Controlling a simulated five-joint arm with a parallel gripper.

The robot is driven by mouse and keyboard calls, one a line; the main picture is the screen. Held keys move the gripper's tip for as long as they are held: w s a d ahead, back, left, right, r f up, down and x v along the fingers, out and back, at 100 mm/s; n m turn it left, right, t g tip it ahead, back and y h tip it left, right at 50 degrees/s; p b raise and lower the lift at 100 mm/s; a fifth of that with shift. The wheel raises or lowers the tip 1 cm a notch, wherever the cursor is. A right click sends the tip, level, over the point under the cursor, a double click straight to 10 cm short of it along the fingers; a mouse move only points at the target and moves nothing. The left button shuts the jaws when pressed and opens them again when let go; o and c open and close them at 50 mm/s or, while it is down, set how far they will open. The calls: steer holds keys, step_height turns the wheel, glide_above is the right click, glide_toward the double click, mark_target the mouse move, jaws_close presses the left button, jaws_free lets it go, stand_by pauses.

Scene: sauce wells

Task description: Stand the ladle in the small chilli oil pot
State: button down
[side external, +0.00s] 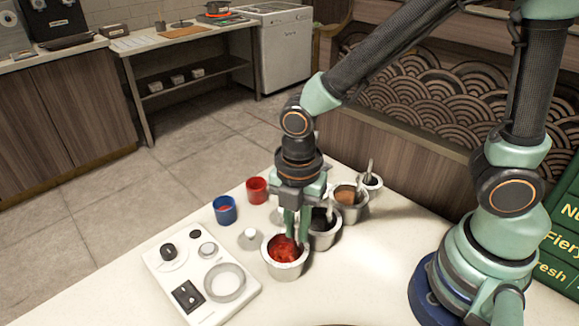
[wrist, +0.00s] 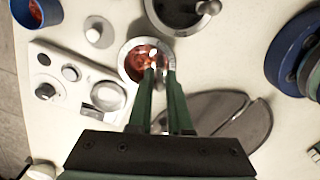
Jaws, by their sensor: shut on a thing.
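A metal pot of red chilli oil (side external: 272,268) stands on the white counter, nearest the side camera in the row of pots. It also shows in the wrist view (wrist: 125,62). My gripper (side external: 297,238) points down over this pot, its fingertips at the rim and over the red contents. In the wrist view my gripper (wrist: 162,74) is shut on a thin shiny metal piece, the ladle (wrist: 155,70), above the red. The ladle's lower end is mostly hidden by the fingers, so I cannot tell how deep it sits.
A dark-filled pot (side external: 325,240) stands close behind, then a brown-filled pot (side external: 349,212) and a smaller pot (side external: 371,185) with a handle sticking out. A blue cup (side external: 225,210), a red cup (side external: 257,190) and a white control panel (side external: 203,275) lie to the left. The front counter is clear.

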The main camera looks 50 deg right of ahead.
steer(key=shift+f, duration=0.2)
stand_by(0.6)
steer(key=shift+c, duration=0.6)
jaws_free()
steer(key=shift+r, duration=4.55)
steer(key=d+r+m+t, duration=0.2)
steer(key=d+m, duration=0.5)
steer(key=m, duration=0.4)
steer(key=w+d+r+m+t, duration=0.1)
steer(key=d+r+m+t, duration=0.2)
steer(key=d+m, duration=0.4)
steer(key=r+m, duration=0.1)
steer(key=m, duration=0.3)
steer(key=shift+w+d+r+t, duration=0.3)
steer(key=shift+d+r, duration=0.1)
